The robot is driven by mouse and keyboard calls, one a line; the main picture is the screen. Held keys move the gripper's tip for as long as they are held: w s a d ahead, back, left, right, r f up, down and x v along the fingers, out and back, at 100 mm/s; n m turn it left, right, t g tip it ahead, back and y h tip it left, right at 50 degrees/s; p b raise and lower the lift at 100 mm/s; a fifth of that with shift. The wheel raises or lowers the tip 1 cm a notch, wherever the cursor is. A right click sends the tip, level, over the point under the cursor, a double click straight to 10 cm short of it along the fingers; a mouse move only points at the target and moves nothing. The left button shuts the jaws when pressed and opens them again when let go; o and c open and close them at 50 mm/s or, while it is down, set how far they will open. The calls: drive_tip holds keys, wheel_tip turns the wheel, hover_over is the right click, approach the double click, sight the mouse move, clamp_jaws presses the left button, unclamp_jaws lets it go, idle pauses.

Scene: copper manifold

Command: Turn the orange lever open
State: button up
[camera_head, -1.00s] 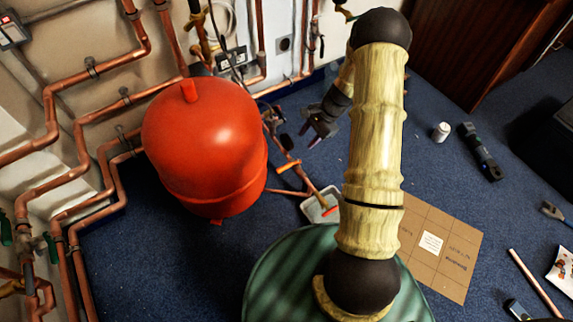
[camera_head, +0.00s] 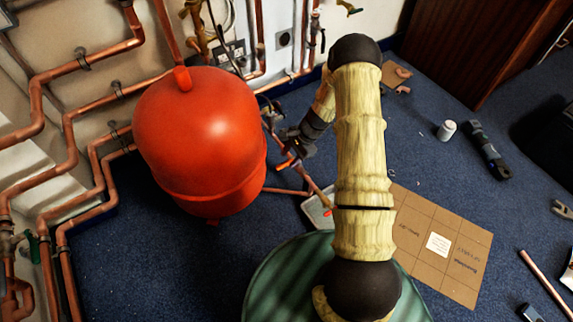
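A small orange piece (camera_head: 284,164), which looks like the orange lever, sits on the thin copper pipework just right of the large red tank. It is small in view, so I cannot tell its angle well. My gripper (camera_head: 294,152) is right above and beside it, close to the pipe. The dark fingertips blend with the dark fittings there, so I cannot tell whether they touch the lever or how far apart they are. My arm hides part of the area to the right.
The red tank (camera_head: 205,140) stands close on the left. Copper pipes (camera_head: 85,110) run along the wall, one with a green handle (camera_head: 34,246). A grey tray (camera_head: 318,212) lies below the pipework. A cardboard sheet (camera_head: 440,245), a white can (camera_head: 446,130) and a dark tool (camera_head: 486,150) lie on the blue floor.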

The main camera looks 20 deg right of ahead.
sight(285, 164)
drive_tip(key=shift+b+x, duration=0.5)
drive_tip(key=shift+x, duration=1.05)
clamp_jaws()
